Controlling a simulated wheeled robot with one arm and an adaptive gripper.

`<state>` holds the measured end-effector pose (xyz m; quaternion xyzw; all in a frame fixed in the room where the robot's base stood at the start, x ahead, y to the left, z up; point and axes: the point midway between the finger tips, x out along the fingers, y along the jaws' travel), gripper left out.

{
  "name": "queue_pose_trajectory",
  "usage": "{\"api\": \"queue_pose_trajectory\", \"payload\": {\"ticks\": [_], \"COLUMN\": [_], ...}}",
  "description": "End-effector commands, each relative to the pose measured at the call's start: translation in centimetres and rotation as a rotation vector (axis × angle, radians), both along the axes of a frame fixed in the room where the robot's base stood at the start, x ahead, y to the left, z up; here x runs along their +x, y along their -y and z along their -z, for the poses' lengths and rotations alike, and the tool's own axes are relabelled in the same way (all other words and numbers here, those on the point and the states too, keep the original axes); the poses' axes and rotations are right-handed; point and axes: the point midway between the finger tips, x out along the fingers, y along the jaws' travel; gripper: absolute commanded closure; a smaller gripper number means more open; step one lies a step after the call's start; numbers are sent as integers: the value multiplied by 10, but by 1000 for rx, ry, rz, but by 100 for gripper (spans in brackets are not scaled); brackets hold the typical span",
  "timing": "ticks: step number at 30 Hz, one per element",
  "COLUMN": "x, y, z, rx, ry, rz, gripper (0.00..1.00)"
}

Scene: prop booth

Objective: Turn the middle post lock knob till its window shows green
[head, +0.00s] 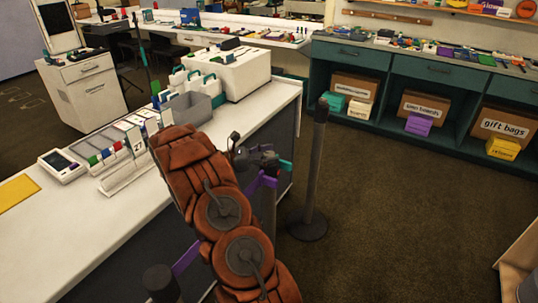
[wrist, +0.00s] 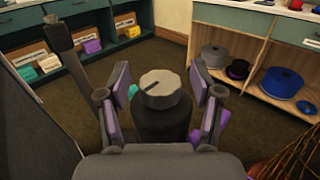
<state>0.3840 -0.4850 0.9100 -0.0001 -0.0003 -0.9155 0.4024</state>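The middle post's lock knob (wrist: 165,90) is a round light-grey cap with a dark pointer-like mark on its top left. It sits on the dark post head (wrist: 162,124) in the wrist view. My gripper (wrist: 164,98) is open, with its purple-padded fingers on the left and right of the knob and a small gap showing on each side. In the head view my gripper (head: 258,160) is over the middle post (head: 268,205), beside the counter, and largely hides its top. I cannot make out a colour window on the knob.
Another dark post (head: 313,170) stands on a round base to the right. A further post top (head: 160,283) and a purple belt (head: 186,258) are at lower left. The white counter (head: 125,225) runs alongside. Brown floor (head: 400,220) is open to the right.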

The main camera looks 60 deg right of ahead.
Motion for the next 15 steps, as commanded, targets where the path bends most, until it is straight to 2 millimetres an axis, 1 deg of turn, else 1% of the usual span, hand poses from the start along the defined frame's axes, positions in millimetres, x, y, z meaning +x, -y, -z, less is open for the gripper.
{"api": "queue_pose_trajectory", "payload": {"ticks": [1,2,15], "x": [0,0,0], "y": [0,0,0], "z": [0,0,0], "rx": [0,0,1], "ry": [0,0,-1], "rz": [0,0,0], "gripper": [41,45,90]}}
